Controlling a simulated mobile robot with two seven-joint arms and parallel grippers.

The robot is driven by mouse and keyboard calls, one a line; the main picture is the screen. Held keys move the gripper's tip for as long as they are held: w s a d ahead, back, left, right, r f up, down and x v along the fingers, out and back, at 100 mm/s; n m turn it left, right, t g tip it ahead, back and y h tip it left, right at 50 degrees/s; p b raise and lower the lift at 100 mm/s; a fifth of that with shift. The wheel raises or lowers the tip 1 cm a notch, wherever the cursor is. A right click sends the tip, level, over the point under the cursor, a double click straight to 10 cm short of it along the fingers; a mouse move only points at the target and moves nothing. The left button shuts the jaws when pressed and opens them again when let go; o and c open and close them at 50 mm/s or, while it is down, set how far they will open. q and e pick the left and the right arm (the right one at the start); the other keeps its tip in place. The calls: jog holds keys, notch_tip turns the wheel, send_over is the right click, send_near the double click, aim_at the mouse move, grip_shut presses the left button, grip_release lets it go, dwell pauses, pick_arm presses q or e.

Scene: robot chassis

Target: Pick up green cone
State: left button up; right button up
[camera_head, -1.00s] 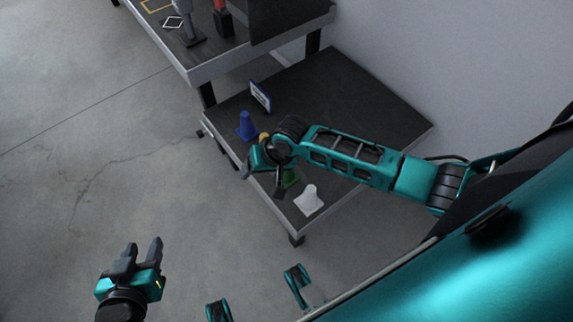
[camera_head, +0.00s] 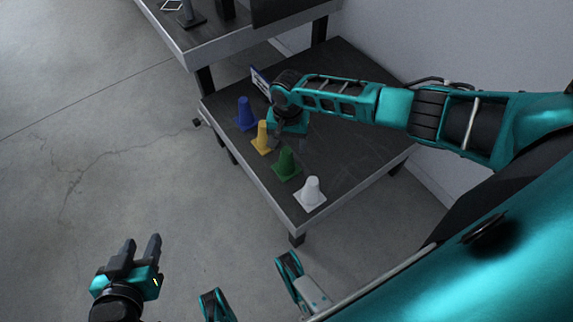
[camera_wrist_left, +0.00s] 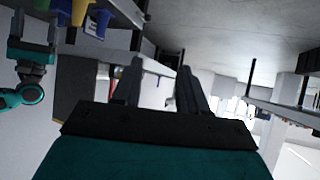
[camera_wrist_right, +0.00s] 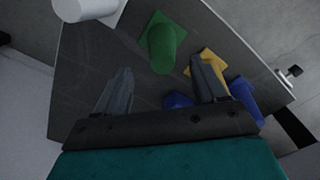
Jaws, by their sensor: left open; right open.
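The green cone (camera_head: 286,164) stands upright on the dark low table, between the yellow cone (camera_head: 263,138) and the white cone (camera_head: 312,191). It also shows in the right wrist view (camera_wrist_right: 161,45), beyond and between the fingers. My right gripper (camera_wrist_right: 158,85) is open and empty above the table. In the head view it is partly hidden by its own wrist, behind the yellow and green cones. My left gripper (camera_head: 141,247) is open and empty over the bare floor, away from the table; its fingers (camera_wrist_left: 158,85) show in the left wrist view.
A blue cone (camera_head: 245,114) stands at the left end of the row. A small sign (camera_head: 261,82) stands behind it. A higher table (camera_head: 245,40) adjoins at the back, with dark objects on it. The low table's right part (camera_head: 365,140) is clear.

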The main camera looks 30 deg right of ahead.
aim_at(286, 150)
notch_tip(286, 150, down, 5)
jog(key=b, duration=0.2)
jog(key=shift+w+a+r+b, duration=0.15)
jog(key=shift+b, duration=0.25)
jog(key=shift+f, duration=0.25)
jog(key=shift+c, duration=2.2)
grip_shut()
